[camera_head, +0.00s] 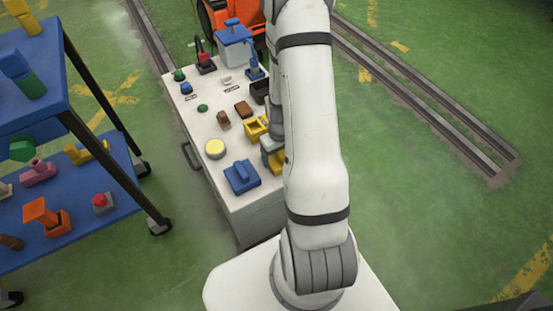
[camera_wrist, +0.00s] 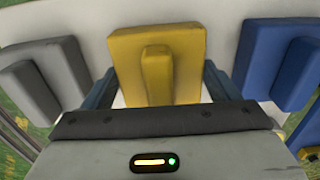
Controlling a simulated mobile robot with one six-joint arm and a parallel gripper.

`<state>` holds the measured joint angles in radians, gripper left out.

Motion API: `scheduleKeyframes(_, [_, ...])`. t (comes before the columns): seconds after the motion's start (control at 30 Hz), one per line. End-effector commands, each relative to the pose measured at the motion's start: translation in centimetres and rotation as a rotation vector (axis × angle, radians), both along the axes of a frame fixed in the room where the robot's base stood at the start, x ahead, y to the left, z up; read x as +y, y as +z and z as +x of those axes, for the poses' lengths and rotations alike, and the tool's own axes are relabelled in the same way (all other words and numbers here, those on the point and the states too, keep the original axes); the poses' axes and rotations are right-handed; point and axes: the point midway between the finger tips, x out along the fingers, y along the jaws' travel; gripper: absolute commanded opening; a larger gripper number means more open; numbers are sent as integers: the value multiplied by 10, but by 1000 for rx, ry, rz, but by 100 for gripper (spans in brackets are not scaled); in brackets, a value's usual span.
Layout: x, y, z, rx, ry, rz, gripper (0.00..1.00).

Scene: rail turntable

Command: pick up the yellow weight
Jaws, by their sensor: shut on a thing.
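The yellow weight (camera_wrist: 185,50) is a block with a raised grip bar, in the middle of the wrist view. My gripper (camera_wrist: 158,88) is shut on it, with one dark blue finger at each side. In the head view, part of the yellow weight (camera_head: 272,158) shows beside my arm at the right edge of the white bench. My arm hides the rest of it and most of my gripper there. I cannot tell whether the weight touches the bench top.
A blue weight (camera_wrist: 262,58) stands right of the yellow one and a grey weight (camera_wrist: 48,75) left. The white bench (camera_head: 205,125) also holds a yellow disc (camera_head: 215,148), a yellow open box (camera_head: 256,127) and several small items. A blue shelf cart (camera_head: 90,200) stands left.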

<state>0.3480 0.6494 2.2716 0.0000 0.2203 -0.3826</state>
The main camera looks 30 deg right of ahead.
Motion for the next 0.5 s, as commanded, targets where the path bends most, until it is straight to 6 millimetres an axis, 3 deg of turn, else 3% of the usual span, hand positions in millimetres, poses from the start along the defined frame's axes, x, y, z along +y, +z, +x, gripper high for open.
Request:
scheduleKeyframes(0.13, [0,1,0,-1,0,0,23])
scheduleKeyframes(0.37, [0,3,1,-2,-1,-1,23])
scheduleKeyframes(0.5, [-1,16,1,-3,-1,-1,23])
